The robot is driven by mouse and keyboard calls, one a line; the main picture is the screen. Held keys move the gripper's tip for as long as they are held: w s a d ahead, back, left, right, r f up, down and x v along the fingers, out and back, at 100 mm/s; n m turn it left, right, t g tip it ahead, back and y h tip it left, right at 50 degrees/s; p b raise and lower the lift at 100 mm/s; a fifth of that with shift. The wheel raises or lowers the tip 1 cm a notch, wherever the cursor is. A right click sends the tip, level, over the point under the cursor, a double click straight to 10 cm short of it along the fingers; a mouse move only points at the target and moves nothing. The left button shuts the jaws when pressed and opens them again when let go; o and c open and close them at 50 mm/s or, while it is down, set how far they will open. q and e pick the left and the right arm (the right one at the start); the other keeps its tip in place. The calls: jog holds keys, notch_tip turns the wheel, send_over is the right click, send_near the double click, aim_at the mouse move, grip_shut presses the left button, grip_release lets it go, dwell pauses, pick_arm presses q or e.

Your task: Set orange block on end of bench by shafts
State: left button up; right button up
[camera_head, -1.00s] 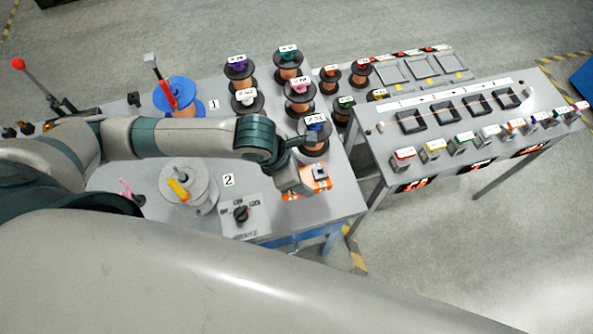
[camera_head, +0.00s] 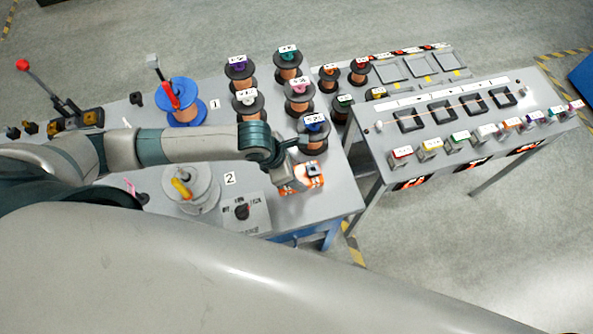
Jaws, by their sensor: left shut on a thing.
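My left gripper (camera_head: 292,176) is shut on the orange block (camera_head: 316,182), which has white markings and a small dark square piece on top. The gripper covers part of the block. They are over the right end of the left bench (camera_head: 345,198); I cannot tell whether the block touches the bench top. The shafts stand further left on this bench: one by label 1 carries a blue reel (camera_head: 180,90) with a red handle, the other by label 2 a pale grey reel (camera_head: 203,190) with a yellow handle. My right gripper is not in view.
Several copper-coloured spools (camera_head: 300,95) with coloured tops stand close behind the gripper. A box with a knob (camera_head: 242,212) is to its front left. A second bench (camera_head: 465,105) with dark frames and coloured blocks stands right, across a gap. A red-knobbed lever (camera_head: 40,82) is far left.

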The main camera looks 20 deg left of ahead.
pick_arm(q)
jog(key=shift+f, duration=0.25)
jog(key=o, duration=1.4)
jog(key=b+v, duration=0.2)
jog(key=v, duration=1)
jog(key=shift+f+b, duration=0.1)
jog(key=shift+b, duration=0.2)
